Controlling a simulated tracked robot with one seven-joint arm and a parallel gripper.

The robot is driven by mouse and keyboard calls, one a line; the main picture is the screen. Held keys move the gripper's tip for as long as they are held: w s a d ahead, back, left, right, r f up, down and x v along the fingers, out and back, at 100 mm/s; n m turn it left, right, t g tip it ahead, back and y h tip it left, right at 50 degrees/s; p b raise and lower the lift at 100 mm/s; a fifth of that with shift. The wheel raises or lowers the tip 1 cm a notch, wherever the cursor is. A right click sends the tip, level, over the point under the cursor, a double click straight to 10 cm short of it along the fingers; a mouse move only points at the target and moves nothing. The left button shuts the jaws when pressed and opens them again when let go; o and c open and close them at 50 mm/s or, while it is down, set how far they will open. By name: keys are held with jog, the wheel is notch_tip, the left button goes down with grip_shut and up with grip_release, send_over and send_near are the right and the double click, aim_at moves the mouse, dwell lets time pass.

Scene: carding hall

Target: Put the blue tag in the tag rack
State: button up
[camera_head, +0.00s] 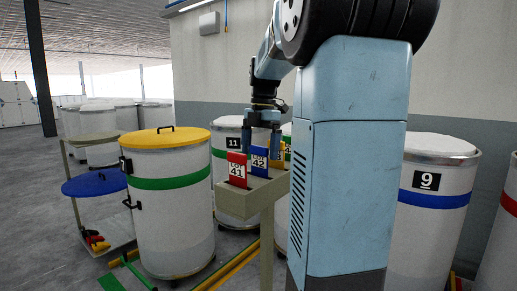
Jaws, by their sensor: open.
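The blue tag (259,161), marked 42, stands upright at the beige tag rack (240,204), between a red tag (237,169) marked LOT 41 and a yellow tag (277,158). Its lower edge meets the rack top; how deep it sits I cannot tell. My gripper (261,146) points down over the rack. It is open, its two fingers on either side of the blue tag's upper part. Whether a finger touches the tag I cannot tell. The yellow tag is partly hidden by the right finger.
A white drum with a yellow lid (168,139) and green band stands left of the rack. Drum 11 (228,190) stands behind the rack, and drum 9 (430,195) to the right. A cart with a blue round lid (94,183) stands far left. My arm hides part of the right.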

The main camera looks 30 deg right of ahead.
jog(key=shift+r, duration=0.1)
notch_tip(320, 180, up, 12)
jog(key=d, duration=0.1)
jog(key=shift+w+d, duration=0.15)
jog(key=shift+w, duration=0.1)
dwell(0.4)
